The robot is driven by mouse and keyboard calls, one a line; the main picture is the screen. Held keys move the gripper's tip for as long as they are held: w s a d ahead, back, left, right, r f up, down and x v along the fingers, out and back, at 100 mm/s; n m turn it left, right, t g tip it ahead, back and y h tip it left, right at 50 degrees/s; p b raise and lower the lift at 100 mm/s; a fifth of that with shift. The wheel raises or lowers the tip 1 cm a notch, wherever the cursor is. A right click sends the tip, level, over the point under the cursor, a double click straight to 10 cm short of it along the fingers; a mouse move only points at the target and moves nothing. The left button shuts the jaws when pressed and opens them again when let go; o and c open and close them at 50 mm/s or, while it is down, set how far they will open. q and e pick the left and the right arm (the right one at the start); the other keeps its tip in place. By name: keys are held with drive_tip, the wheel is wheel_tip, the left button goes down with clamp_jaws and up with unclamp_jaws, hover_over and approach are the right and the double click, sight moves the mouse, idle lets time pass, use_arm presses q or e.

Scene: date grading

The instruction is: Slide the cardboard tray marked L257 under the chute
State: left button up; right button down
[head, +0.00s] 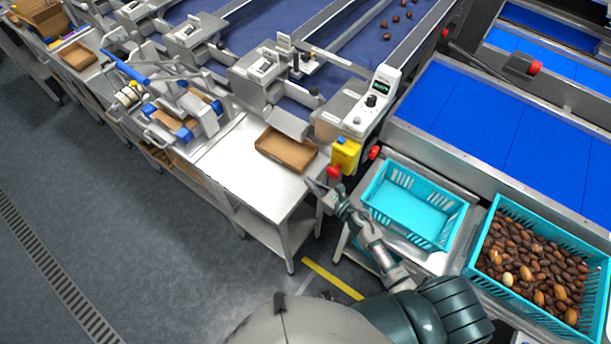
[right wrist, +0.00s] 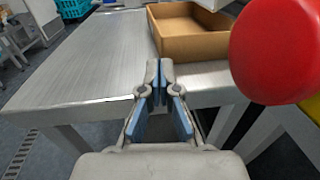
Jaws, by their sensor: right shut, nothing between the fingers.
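A brown cardboard tray (head: 287,150) sits on a metal table at the foot of a chute (head: 289,122). It also shows in the right wrist view (right wrist: 190,46), empty, with its near wall towards me. I cannot read any marking on it. My right gripper (head: 318,187) is shut and empty, at the table's near right edge, just short of the tray. In the right wrist view its fingertips (right wrist: 160,66) meet below the tray's near left corner, apart from it as far as I can tell. My left gripper is not in view.
A red button (head: 333,171) on a yellow box (head: 345,155) stands close to the right gripper. A turquoise crate (head: 371,196) is empty; another crate (head: 490,213) holds dates. The metal table (head: 236,168) is bare left of the tray.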

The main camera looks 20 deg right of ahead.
sight(300, 173)
drive_tip(key=shift+x, duration=1.1)
drive_tip(key=shift+w+a, duration=0.1)
drive_tip(key=shift+w, duration=0.1)
drive_tip(key=shift+w+d, duration=0.1)
drive_tip(key=shift+d, duration=0.2)
drive_tip(key=shift+b+x, duration=0.5)
drive_tip(key=shift+x, duration=0.55)
drive_tip(key=shift+w+a+f, duration=0.1)
drive_tip(key=shift+a, duration=0.25)
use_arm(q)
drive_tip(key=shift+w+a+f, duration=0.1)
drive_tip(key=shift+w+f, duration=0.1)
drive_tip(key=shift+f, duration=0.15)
